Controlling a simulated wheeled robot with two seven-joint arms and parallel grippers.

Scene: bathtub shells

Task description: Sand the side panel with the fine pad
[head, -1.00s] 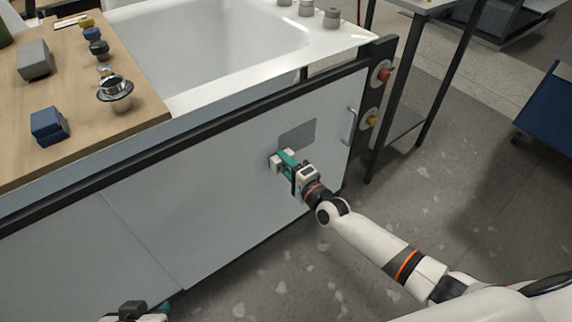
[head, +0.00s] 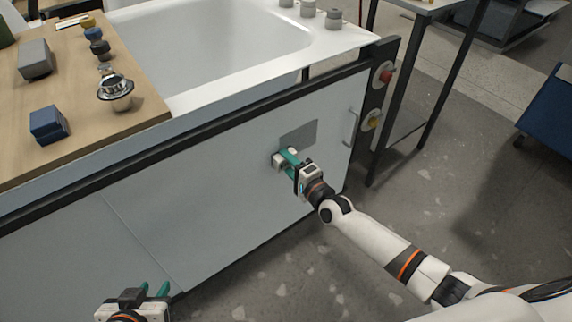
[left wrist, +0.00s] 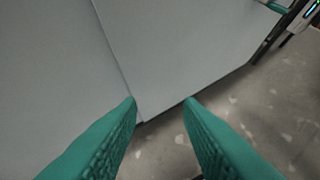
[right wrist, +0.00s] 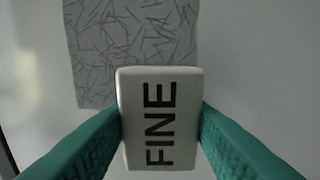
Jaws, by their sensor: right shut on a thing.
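The white pad marked FINE (right wrist: 160,120) is between the green fingers of my right gripper (head: 286,158), which is shut on it. In the head view the pad (head: 278,160) is at the lower left of a grey scratched patch (head: 299,134) on the pale side panel (head: 230,180). In the right wrist view the scratched patch (right wrist: 130,45) lies just beyond the pad's upper edge. I cannot tell whether the pad touches the panel. My left gripper (head: 154,289) is low in front of the panel; its fingers (left wrist: 160,100) are apart with nothing between them.
A wooden board (head: 90,120) with a blue block (head: 48,125), a grey block (head: 34,60) and a chrome fitting (head: 114,88) lies at the left. A white tub (head: 340,40) is above the panel. A handle (head: 350,127) and red button (head: 386,75) are right of the patch.

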